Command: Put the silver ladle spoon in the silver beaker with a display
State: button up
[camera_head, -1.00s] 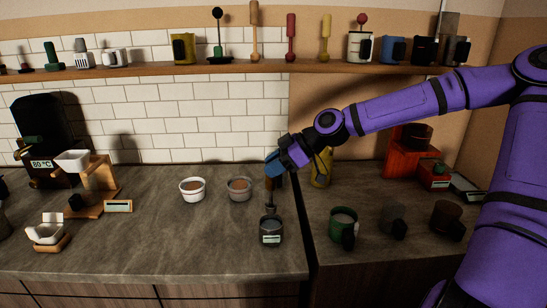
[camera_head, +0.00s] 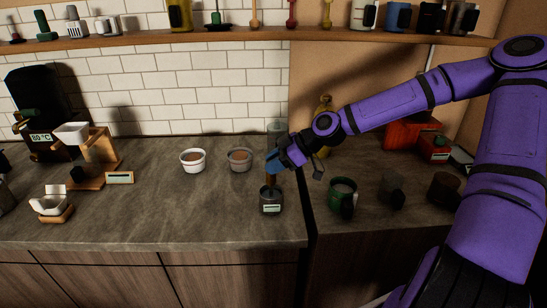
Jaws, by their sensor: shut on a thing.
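The silver beaker with a display (camera_head: 271,204) stands upright near the counter's front edge, its small lit display facing me. My gripper (camera_head: 274,166) is just above and behind its rim, with blue fingers shut on the ladle spoon (camera_head: 270,180). The spoon points down from the fingers, looking dark and brownish in this light. Its lower end overlaps the beaker's mouth and is hidden there. I cannot tell whether it touches the bottom or wall.
Two white and grey cups with brown contents, the white one (camera_head: 193,160) and the grey one (camera_head: 239,159), stand left of my gripper. A green mug (camera_head: 343,197) stands right, past the counter gap. A black machine (camera_head: 38,110) is far left. The left counter's middle front is clear.

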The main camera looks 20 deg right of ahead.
jog(key=shift+f, duration=0.6)
dwell(0.7)
jog(key=o, duration=1.1)
jog(key=v, duration=1)
jog(key=shift+s+d+r, duration=0.1)
jog(key=shift+d+r, duration=0.1)
jog(key=shift+d, duration=0.15)
